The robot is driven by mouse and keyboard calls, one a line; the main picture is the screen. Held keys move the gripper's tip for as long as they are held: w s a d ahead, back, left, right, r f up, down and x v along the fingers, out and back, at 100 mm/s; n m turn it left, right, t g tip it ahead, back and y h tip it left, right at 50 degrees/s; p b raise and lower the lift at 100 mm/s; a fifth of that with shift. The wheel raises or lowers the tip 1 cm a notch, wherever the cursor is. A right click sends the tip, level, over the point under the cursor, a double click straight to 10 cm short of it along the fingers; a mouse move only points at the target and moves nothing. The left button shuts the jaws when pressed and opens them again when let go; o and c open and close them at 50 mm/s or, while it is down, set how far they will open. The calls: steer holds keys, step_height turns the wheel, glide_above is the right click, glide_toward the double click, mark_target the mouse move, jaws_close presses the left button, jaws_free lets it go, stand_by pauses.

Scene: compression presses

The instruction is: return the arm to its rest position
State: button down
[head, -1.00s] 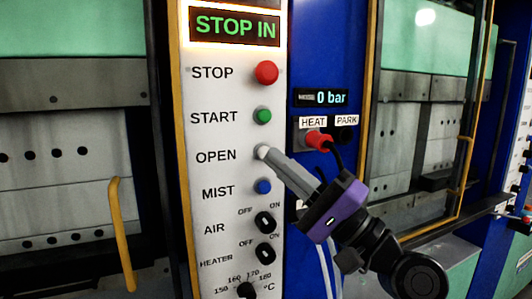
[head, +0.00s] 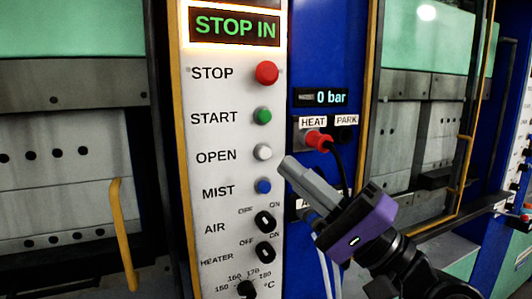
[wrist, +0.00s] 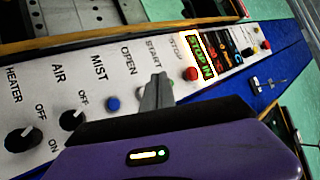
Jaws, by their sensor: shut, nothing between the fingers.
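My gripper (head: 287,166) is shut and empty, in front of the right edge of the white control panel (head: 205,95). Its grey fingers point up and left, just right of the blue MIST button (head: 263,186) and below right of the white OPEN button (head: 263,152). The fingers look apart from the OPEN button, which is fully visible in the head view. In the wrist view the shut fingers (wrist: 160,80) stand over the panel and cover part of the button row. My purple wrist housing and dark arm reach to the lower right.
A red plug (head: 317,141) with a black cable sits in the HEAT socket, close above my gripper. A pressure display (head: 321,97) reads 0 bar. A yellow handle (head: 121,233) is at left, and a yellow door frame (head: 463,170) at right. The panel display (head: 236,27) reads STOP IN.

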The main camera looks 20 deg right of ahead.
stand_by(0.8)
steer(key=d+f+m+t+h, duration=0.2)
steer(key=d+f+t+h, duration=0.15)
steer(key=d+h, duration=0.45)
steer(key=s+f+g+h, duration=0.1)
steer(key=s+f+h, duration=0.1)
steer(key=f+h, duration=0.4)
steer(key=s+f+h, duration=0.3)
steer(key=f, duration=0.5)
steer(key=s+a+f+n+g+y, duration=0.1)
steer(key=s+a+f+n+g, duration=0.1)
steer(key=s+f, duration=0.5)
steer(key=s+a+f+n+g+y, duration=0.1)
steer(key=s+a+f+n+g, duration=0.2)
steer(key=s+f+n, duration=0.3)
steer(key=s+a+f+n+g+y, duration=0.1)
steer(key=s+a+f+n+g, duration=0.2)
steer(key=s+f, duration=0.5)
steer(key=s, duration=0.6)
steer(key=shift+s+a+f+n, duration=0.25)
steer(key=shift+s+a+n, duration=0.1)
steer(key=shift+n, duration=0.05)
